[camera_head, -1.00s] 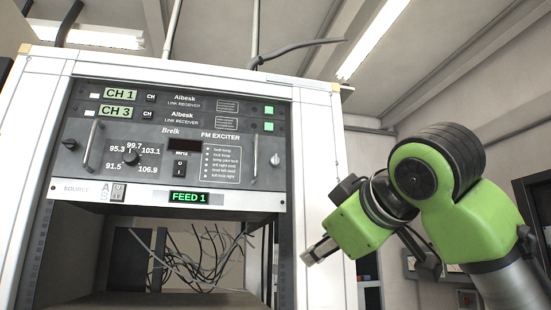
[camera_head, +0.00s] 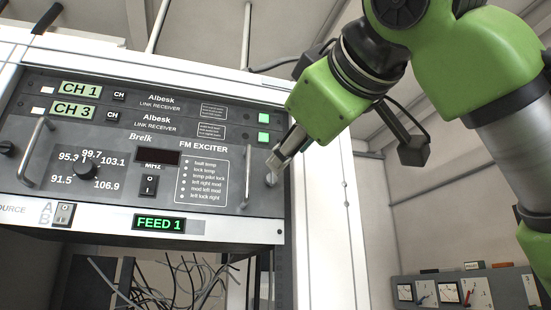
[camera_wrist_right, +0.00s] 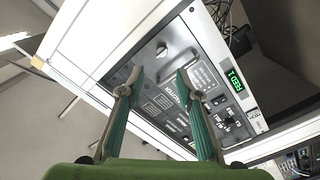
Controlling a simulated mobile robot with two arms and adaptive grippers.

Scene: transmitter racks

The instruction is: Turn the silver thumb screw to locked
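The silver thumb screw (camera_head: 271,179) sits at the right end of the FM exciter panel (camera_head: 120,150), just right of the panel's right handle. In the right wrist view the screw (camera_wrist_right: 162,49) shows as a small winged knob beyond the fingertips. My right gripper (camera_head: 281,160) is close to the screw, just above and to its right in the head view, and partly overlaps it. In the right wrist view the gripper (camera_wrist_right: 158,82) is open, with nothing between its fingers. I cannot tell whether the fingers touch the screw. My left gripper is not in view.
The right panel handle (camera_head: 247,174) stands out close to the screw. A black knob (camera_head: 7,149) is at the panel's left end. Loose cables (camera_head: 170,285) hang in the open bay below. The white rack post (camera_head: 330,230) stands right of the panel.

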